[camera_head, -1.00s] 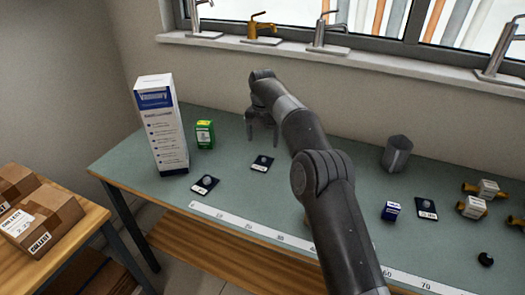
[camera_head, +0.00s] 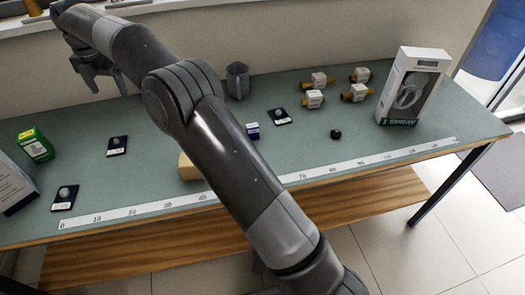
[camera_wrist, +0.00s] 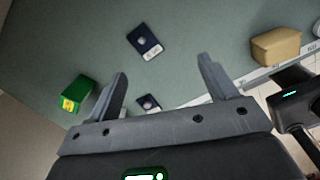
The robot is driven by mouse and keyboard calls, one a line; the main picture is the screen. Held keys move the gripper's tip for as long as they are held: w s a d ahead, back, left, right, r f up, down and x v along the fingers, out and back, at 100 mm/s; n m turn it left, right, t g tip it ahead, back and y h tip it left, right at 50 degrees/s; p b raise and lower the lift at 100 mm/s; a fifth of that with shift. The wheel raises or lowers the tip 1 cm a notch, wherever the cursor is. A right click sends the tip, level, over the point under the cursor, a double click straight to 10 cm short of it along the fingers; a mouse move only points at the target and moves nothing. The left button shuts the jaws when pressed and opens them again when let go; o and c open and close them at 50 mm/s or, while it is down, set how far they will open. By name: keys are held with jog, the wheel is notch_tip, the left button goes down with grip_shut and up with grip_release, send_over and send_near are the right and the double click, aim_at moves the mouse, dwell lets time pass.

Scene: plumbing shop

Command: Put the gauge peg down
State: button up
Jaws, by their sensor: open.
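My gripper (camera_head: 108,84) is open and raised above the green tabletop (camera_head: 300,158), towards its back left. In the wrist view, my gripper (camera_wrist: 163,70) has its two fingers apart with nothing held between them. No thing in view can be told for sure as the gauge peg. Dark cards with a pale round piece lie on the table: one card (camera_head: 117,146) below my gripper, one card (camera_head: 65,198) at the front left, one card (camera_head: 280,117) right of the middle. Two cards (camera_wrist: 145,40) also show in the wrist view.
A green box (camera_head: 36,146) and a white-blue carton (camera_head: 14,188) stand left. A tan block (camera_head: 188,168) is partly behind my arm. A grey cup (camera_head: 237,82), blue box (camera_head: 253,131), brass valves (camera_head: 357,93), black knob (camera_head: 335,134) and white box (camera_head: 411,87) stand right. A ruler strip (camera_head: 330,172) runs along the front.

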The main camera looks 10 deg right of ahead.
jog(key=s+d+r+m+t, duration=0.1)
jog(key=s+d+r+m, duration=0.35)
jog(key=d, duration=0.35)
jog(key=s+d+r+m+t, duration=0.1)
jog(key=s+d+r+m, duration=0.35)
jog(key=d, duration=0.35)
jog(key=s+d+r+m, duration=0.4)
jog(key=s+d+m, duration=0.15)
jog(key=d, duration=0.25)
jog(key=s+d+f+m+t, duration=0.1)
jog(key=s+d+f+m, duration=0.4)
jog(key=s+d+m, duration=0.3)
jog(key=s+d+f+m+t, duration=0.1)
jog(key=s+d+f+m, duration=0.5)
jog(key=s, duration=1)
jog(key=d+m, duration=0.2)
jog(key=m, duration=0.1)
jog(key=shift+s+d+t, duration=0.15)
jog(key=shift+d+t, duration=0.15)
jog(key=shift+t, duration=0.1)
jog(key=shift+o, duration=0.4)
jog(key=shift+r, duration=0.1)
